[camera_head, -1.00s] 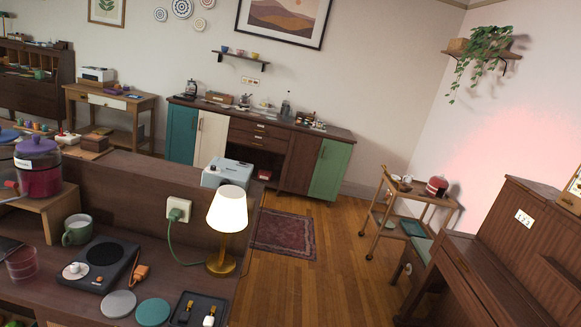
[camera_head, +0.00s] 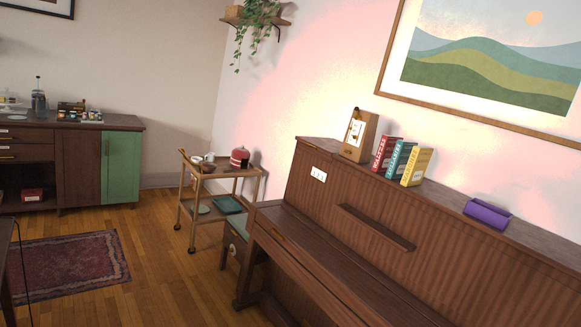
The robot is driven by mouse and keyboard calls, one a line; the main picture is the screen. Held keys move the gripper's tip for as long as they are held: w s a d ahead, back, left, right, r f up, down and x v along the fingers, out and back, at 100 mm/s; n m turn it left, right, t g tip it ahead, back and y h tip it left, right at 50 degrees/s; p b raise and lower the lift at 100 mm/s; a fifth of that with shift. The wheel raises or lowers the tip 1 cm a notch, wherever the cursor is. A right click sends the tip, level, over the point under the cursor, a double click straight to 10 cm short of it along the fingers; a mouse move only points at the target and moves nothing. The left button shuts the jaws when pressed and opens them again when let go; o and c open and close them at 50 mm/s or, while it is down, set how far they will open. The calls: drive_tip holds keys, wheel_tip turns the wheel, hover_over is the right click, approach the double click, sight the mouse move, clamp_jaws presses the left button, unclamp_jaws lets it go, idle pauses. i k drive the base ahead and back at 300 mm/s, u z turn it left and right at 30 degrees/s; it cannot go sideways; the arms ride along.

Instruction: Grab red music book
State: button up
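The red music book (camera_head: 386,153) stands upright on top of the brown upright piano (camera_head: 300,200), right of the middle of the view. It is the leftmost of three books in a row. A teal book (camera_head: 400,160) stands beside it on the right, then a yellow book (camera_head: 417,167). The books lean a little in this tilted view. A wooden metronome (camera_head: 359,136) stands just left of the red book. My gripper is not in view.
A purple box (camera_head: 487,214) sits further right on the piano top. A wooden trolley (camera_head: 220,173) with a red item stands left of the piano, with a stool (camera_head: 238,243) in front. Open wooden floor and a rug (camera_head: 70,265) lie at the left.

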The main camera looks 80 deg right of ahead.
sight(386, 146)
drive_tip(key=z, duration=0.4)
drive_tip(key=i, duration=0.1)
drive_tip(key=z, duration=2.5)
drive_tip(key=k, duration=0.7)
drive_tip(key=z, duration=0.25)
drive_tip(key=i, duration=0.75)
drive_tip(key=u, duration=0.2)
